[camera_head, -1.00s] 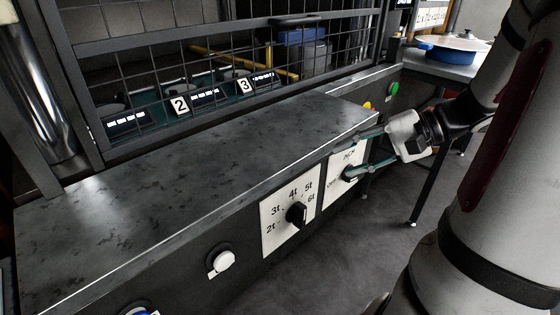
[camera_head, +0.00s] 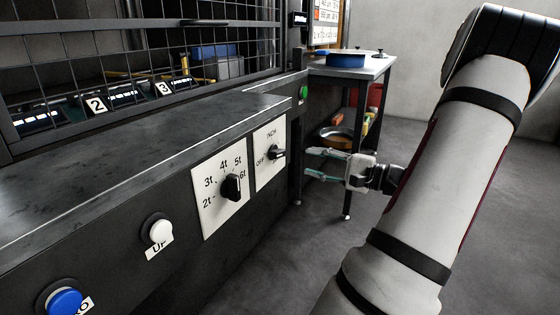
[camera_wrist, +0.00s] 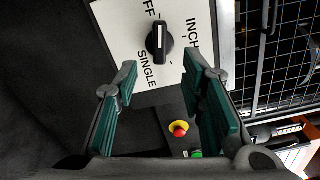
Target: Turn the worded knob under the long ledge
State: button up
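The worded knob (camera_head: 277,153) is black on a white plate (camera_head: 266,169), on the front panel under the long grey ledge (camera_head: 150,143). In the wrist view the knob (camera_wrist: 159,40) shows with the words INCH and SINGLE and a cut-off word ending in FF; its pointer line lies upright in that picture. My gripper (camera_head: 309,164) is to the right of the knob in the head view, apart from it. In the wrist view its green-padded fingers (camera_wrist: 163,98) are spread with nothing between them, and the knob shows beyond their tips.
A numbered knob (camera_head: 231,187) is left of the worded one, then a white button (camera_head: 160,231) and a blue button (camera_head: 65,301). A red and yellow button (camera_wrist: 179,129) and green button (camera_head: 303,93) are nearby. A side table (camera_head: 376,67) holds a blue pan. Floor at right is clear.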

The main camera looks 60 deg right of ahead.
aim_at(282, 155)
jog(key=w+b, duration=0.1)
jog(key=w, duration=0.2)
jog(key=w+b, duration=0.1)
jog(key=w, duration=0.2)
jog(key=w+b, duration=0.1)
jog(key=w, duration=0.3)
jog(key=shift+a, duration=0.4)
grip_shut()
